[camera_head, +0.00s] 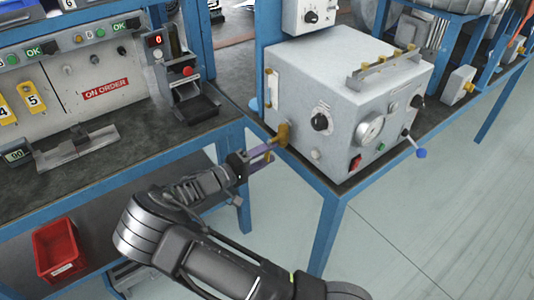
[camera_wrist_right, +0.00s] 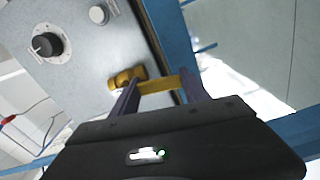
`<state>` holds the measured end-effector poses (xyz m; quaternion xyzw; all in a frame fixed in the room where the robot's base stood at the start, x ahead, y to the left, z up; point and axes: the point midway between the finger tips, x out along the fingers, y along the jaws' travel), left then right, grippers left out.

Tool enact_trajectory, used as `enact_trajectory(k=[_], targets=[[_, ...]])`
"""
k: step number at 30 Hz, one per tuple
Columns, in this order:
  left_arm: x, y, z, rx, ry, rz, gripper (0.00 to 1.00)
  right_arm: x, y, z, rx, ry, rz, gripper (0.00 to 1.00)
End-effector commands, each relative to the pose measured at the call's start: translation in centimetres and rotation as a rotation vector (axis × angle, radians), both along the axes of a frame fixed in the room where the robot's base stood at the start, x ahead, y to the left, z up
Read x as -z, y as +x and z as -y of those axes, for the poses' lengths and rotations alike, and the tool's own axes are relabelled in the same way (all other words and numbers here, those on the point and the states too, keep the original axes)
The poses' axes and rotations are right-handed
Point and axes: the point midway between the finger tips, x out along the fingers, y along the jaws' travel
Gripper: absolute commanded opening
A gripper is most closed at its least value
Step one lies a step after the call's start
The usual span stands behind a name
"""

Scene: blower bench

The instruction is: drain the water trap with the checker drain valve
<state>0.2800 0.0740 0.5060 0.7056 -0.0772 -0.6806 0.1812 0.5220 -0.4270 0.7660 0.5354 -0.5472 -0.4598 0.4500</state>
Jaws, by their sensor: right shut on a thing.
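The checker is a light grey box (camera_head: 345,100) on the right bench, with knobs and a gauge on its front. A yellow drain valve (camera_head: 282,134) sticks out low at its near left corner. In the wrist view the yellow valve body (camera_wrist_right: 125,77) shows with a yellow lever (camera_wrist_right: 158,86) reaching between my fingers. My right gripper (camera_head: 268,151) has purple fingers and is at the valve. In the wrist view, my right gripper (camera_wrist_right: 160,88) is shut on the lever. A narrow clear tube (camera_head: 271,88) shows on the box's left side. My left gripper is out of view.
The blue bench frame (camera_head: 328,235) runs close beside the valve and my fingers. A dark stand with a red button (camera_head: 188,72) is on the left bench. A red bin (camera_head: 58,248) is on the lower shelf. A blue-tipped lever (camera_head: 421,153) projects from the box's front.

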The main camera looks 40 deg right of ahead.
Motion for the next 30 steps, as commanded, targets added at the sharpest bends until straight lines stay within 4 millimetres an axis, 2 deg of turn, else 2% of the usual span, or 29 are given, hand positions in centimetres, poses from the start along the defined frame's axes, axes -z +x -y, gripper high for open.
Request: enact_trajectory(k=[1, 2, 4, 12, 16, 30], targets=[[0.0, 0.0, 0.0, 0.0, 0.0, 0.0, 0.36, 0.1, 0.1, -0.1, -0.001, 0.002, 0.0, 0.0], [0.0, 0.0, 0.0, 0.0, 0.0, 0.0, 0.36, 0.1, 0.1, -0.1, -0.001, 0.002, 0.0, 0.56], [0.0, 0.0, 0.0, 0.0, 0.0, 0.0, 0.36, 0.1, 0.1, -0.1, -0.001, 0.002, 0.001, 0.61], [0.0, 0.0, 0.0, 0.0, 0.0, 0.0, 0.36, 0.0, 0.0, -0.1, -0.001, 0.001, 0.001, 0.63], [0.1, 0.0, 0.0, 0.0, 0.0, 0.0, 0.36, 0.1, 0.1, -0.7, -0.002, 0.001, 0.002, 0.63], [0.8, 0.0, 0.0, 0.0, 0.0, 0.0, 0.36, 0.1, 0.2, -7.4, -0.002, 0.002, 0.002, 0.63]])
